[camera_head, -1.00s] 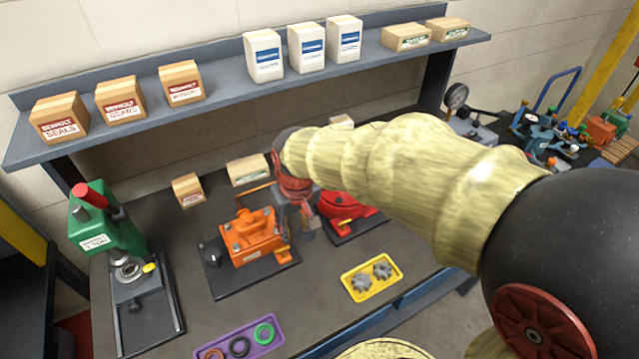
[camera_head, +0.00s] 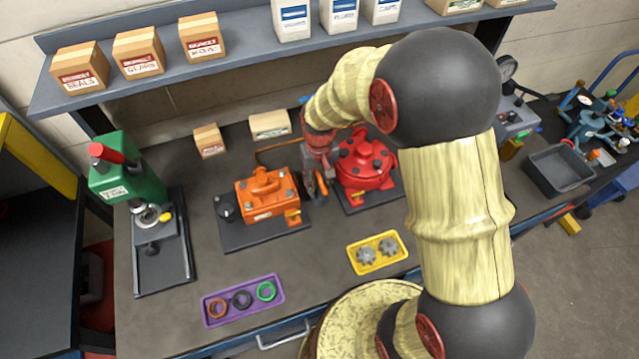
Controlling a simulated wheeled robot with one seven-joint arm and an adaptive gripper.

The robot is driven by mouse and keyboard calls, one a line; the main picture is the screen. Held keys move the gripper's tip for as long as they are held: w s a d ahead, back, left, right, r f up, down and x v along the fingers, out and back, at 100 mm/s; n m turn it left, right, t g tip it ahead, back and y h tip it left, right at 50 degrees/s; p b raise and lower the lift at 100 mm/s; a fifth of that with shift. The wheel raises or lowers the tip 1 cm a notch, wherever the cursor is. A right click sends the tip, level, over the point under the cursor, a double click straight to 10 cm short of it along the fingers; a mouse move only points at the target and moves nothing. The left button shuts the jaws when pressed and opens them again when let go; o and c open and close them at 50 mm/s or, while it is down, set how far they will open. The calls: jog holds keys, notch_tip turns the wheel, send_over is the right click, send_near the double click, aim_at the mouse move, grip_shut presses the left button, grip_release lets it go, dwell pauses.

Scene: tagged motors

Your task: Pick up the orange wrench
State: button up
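My gripper (camera_head: 318,184) points down between the orange motor (camera_head: 266,197) and the red motor (camera_head: 364,168), close above the bench. Its fingers are small and dark, and I cannot tell whether they are open or shut. A small orange piece shows at the fingers; I cannot tell whether it is the wrench or part of the gripper. A thin orange-brown bar (camera_head: 275,148) runs behind the orange motor toward my gripper; it may be the orange wrench, but its right end is hidden. No other clear wrench shape shows.
A green press (camera_head: 125,170) stands at the left. A purple tray (camera_head: 243,300) with rings and a yellow tray (camera_head: 377,252) with gears lie in front. Small boxes (camera_head: 209,140) stand behind, under the shelf (camera_head: 240,62). A grey bin (camera_head: 560,168) is at the right.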

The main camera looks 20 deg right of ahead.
notch_tip(320, 180, down, 2)
jog(key=shift+f, duration=0.25)
jog(key=shift+c, duration=0.2)
jog(key=c, duration=0.7)
grip_shut()
